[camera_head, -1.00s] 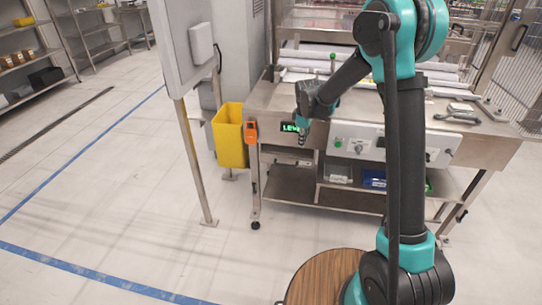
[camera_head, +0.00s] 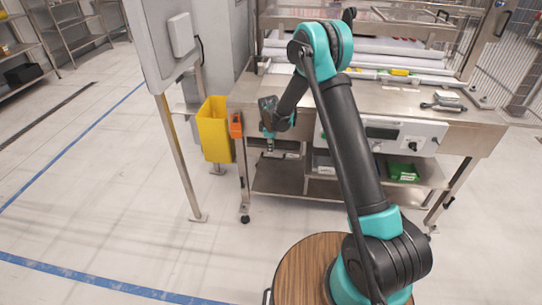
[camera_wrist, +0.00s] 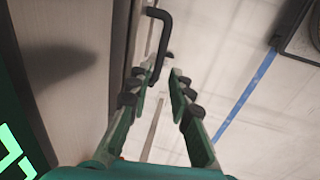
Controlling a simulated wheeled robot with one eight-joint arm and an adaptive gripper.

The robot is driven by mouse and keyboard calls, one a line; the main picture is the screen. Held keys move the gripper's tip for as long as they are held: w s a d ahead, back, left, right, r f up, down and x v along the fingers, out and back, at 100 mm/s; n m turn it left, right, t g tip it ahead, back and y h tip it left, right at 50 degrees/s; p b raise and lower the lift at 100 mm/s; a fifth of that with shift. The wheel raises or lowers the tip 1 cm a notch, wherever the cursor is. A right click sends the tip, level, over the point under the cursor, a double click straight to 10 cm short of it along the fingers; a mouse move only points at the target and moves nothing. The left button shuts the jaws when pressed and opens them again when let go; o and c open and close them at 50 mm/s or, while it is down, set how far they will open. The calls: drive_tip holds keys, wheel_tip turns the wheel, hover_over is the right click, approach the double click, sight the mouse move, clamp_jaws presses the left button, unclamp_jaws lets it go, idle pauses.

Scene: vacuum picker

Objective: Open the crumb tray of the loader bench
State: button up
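The loader bench (camera_head: 350,97) is a steel table with a white control panel on its front. My gripper (camera_head: 268,150) is at the front left of the bench, below the top's edge. In the wrist view my gripper (camera_wrist: 161,76) is open, with its two fingers apart and nothing held. A black bar handle (camera_wrist: 163,30) stands just beyond the fingertips, on the edge of a grey front face. I cannot tell for sure whether it belongs to the crumb tray. A green lit display (camera_wrist: 14,150) is at the left of the wrist view.
A yellow bin (camera_head: 214,130) and an orange holder (camera_head: 236,125) are left of my gripper, by a bench leg. A grey cabinet on posts stands further left. A lower shelf (camera_head: 300,185) holds a green box (camera_head: 402,171).

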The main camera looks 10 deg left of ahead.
sight(271, 158)
drive_tip(key=shift+w+f, duration=0.2)
drive_tip(key=shift+f, duration=0.85)
drive_tip(key=shift+w+f, duration=0.15)
drive_tip(key=shift+f, duration=0.85)
drive_tip(key=shift+w+f, duration=0.2)
drive_tip(key=shift+f, duration=0.85)
drive_tip(key=shift+c, duration=0.6)
clamp_jaws()
